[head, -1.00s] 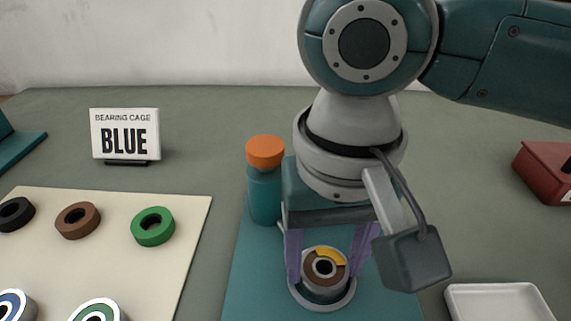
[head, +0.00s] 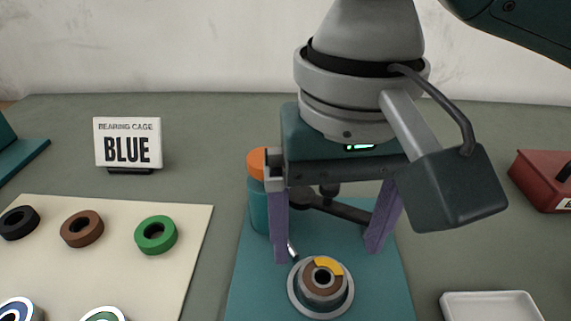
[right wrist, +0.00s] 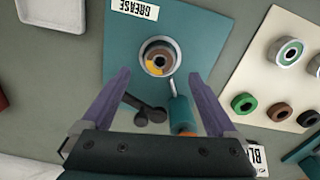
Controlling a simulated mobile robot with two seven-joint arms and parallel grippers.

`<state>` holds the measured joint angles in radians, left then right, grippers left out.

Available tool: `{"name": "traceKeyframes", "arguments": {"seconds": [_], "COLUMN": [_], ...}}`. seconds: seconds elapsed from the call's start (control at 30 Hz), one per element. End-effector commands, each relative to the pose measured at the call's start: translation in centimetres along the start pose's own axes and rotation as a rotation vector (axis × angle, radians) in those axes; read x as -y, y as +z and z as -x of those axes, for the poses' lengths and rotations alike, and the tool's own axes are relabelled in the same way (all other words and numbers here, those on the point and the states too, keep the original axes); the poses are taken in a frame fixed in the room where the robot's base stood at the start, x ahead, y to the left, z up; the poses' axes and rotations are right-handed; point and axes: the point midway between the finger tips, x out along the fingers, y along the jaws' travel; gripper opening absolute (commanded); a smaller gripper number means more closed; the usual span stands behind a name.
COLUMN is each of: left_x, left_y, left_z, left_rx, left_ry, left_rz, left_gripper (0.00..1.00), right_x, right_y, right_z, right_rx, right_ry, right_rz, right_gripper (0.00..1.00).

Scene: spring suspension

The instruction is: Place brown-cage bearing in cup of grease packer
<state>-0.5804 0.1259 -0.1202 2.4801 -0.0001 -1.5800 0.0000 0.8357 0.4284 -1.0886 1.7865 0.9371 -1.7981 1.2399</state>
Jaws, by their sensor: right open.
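The brown-cage bearing (head: 323,278) sits in the round metal cup (head: 293,290) of the grease packer, with a yellow patch of grease on its top. In the right wrist view the bearing (right wrist: 157,61) also lies inside the cup (right wrist: 172,48). The packer's teal base (head: 385,290) lies on the table, with a teal bottle with an orange cap (head: 258,205) and a dark lever (head: 345,210) behind the cup. My right gripper (head: 325,255) is open and empty, above and behind the cup, its fingers apart from the bearing. My left gripper is not in view.
A cream mat (head: 180,225) at left holds black, brown and green rings and bearings at its near edge. A sign (head: 128,144) reads "BEARING CAGE BLUE". A white tray (head: 490,306) and a red box (head: 545,180) stand at right.

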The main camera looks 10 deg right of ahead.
Motion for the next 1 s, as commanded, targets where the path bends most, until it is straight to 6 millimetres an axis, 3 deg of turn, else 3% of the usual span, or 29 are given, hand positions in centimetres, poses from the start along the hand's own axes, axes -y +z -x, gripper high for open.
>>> {"name": "traceKeyframes", "arguments": {"seconds": [0.03, 0.2, 0.47, 0.63, 0.83, 0.93, 1.0], "left_x": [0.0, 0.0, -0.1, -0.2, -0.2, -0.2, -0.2], "left_y": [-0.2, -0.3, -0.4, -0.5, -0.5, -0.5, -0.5], "left_z": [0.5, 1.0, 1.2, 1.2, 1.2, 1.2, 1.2], "left_rx": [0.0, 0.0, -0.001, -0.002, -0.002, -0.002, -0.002], "left_ry": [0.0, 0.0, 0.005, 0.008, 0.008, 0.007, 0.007], "left_rz": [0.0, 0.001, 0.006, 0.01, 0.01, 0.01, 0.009], "left_gripper": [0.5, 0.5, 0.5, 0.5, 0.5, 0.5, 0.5], "right_x": [0.1, 0.1, 0.0, 1.1, 4.1, 4.1, 3.0], "right_y": [-0.1, 0.0, 0.0, 0.9, 3.9, 5.0, 5.6], "right_z": [1.5, 4.6, 6.3, 5.3, 2.4, 1.1, 0.1], "right_rx": [-0.004, -0.002, 0.001, 0.003, -0.06, -0.137, -0.194], "right_ry": [-0.003, -0.002, 0.0, -0.054, -0.275, -0.352, -0.365], "right_rz": [0.002, 0.002, 0.0, 0.053, 0.216, 0.253, 0.258], "right_gripper": [0.94, 0.94, 0.94, 0.94, 0.94, 0.94, 0.94]}}
